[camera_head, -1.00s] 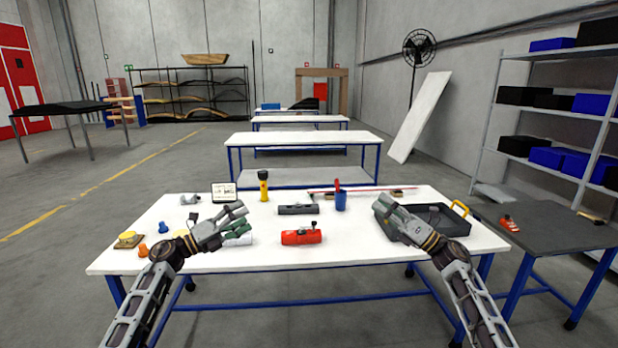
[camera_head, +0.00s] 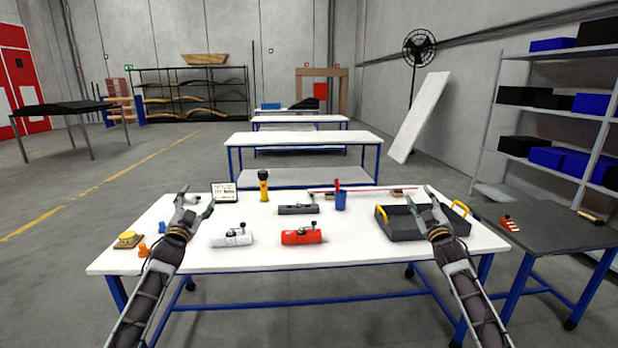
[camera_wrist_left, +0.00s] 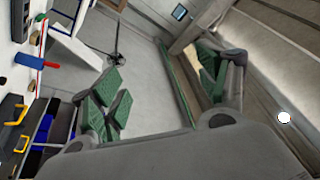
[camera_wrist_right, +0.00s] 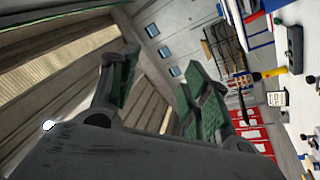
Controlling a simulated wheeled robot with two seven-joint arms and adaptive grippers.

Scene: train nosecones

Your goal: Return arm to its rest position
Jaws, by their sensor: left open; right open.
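My left gripper (camera_head: 194,199) is open and empty, raised above the left part of the white table (camera_head: 270,258). Its green-padded fingers stand apart in the left wrist view (camera_wrist_left: 165,90). My right gripper (camera_head: 419,196) is open and empty, above the dark tray (camera_head: 398,229) with yellow handles. Its fingers stand apart in the right wrist view (camera_wrist_right: 160,90). Both forearms point up and forward. A white cylindrical part (camera_head: 231,238), a red one (camera_head: 302,237) and a dark grey one (camera_head: 298,209) lie on the table, clear of both grippers.
A yellow flashlight (camera_head: 263,186), a small sign (camera_head: 224,192) and a blue cup (camera_head: 340,201) stand at the back of the table. A sanding block (camera_head: 129,240) and orange pieces lie at the left. A dark side table (camera_head: 560,238) adjoins at right.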

